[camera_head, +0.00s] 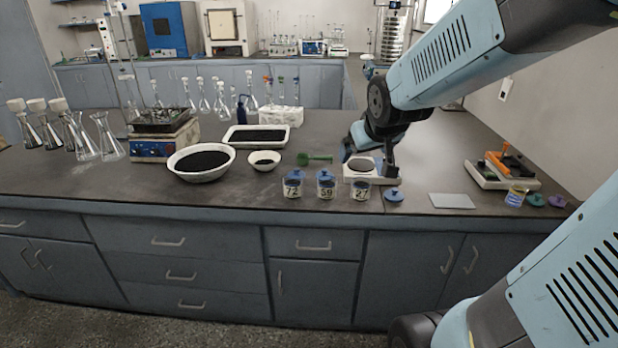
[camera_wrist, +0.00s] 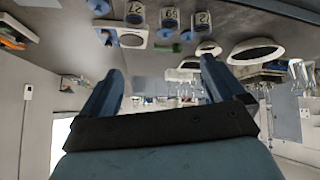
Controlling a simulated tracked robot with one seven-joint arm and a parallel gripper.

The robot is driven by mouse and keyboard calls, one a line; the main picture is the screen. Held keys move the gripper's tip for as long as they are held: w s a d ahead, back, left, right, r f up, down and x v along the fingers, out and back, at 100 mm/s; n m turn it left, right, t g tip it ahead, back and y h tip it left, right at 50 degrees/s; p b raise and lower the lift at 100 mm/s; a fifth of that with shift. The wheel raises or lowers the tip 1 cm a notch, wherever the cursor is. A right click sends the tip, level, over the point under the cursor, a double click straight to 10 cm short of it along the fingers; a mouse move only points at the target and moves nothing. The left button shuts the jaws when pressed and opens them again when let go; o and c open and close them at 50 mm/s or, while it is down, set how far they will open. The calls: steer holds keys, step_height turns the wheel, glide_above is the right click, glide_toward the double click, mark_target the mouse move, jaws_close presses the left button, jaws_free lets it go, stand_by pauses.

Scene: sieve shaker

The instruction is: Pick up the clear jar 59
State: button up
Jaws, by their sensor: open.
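The clear jar 59 (camera_head: 326,189) stands upright near the front edge of the bench, between jar 72 (camera_head: 293,188) and jar 27 (camera_head: 360,190). In the wrist view, which is upside down, jar 59 (camera_wrist: 169,18) is at the top, in the middle of the row.
A white scale (camera_head: 386,180) stands behind jar 27, with a loose blue lid (camera_head: 393,196) beside it. A green scoop (camera_head: 315,158), a small bowl (camera_head: 264,162) and a large bowl (camera_head: 202,175) lie to the left. A grey plate (camera_head: 452,201) lies right.

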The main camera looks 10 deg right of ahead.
steer(key=w+f+n+t+y, duration=0.2)
steer(key=w+f+t, duration=0.2)
steer(key=w+f, duration=0.95)
steer(key=t+y, duration=0.1)
steer(key=t, duration=0.1)
glide_toward(329, 188)
step_height(329, 188, up, 4)
steer(key=w, duration=0.1)
step_height(329, 188, down, 7)
steer(key=s+m+t, duration=0.2)
steer(key=t, duration=0.1)
steer(key=w, duration=0.5)
steer(key=w+a, duration=0.1)
steer(key=w, duration=0.2)
steer(key=shift+w+r, duration=0.1)
steer(key=shift+w, duration=0.1)
steer(key=shift+w+a+r, duration=0.1)
steer(key=shift+w+r, duration=0.05)
steer(key=shift+w, duration=2.5)
steer(key=shift+c, duration=0.5)
steer(key=c, duration=1.1)
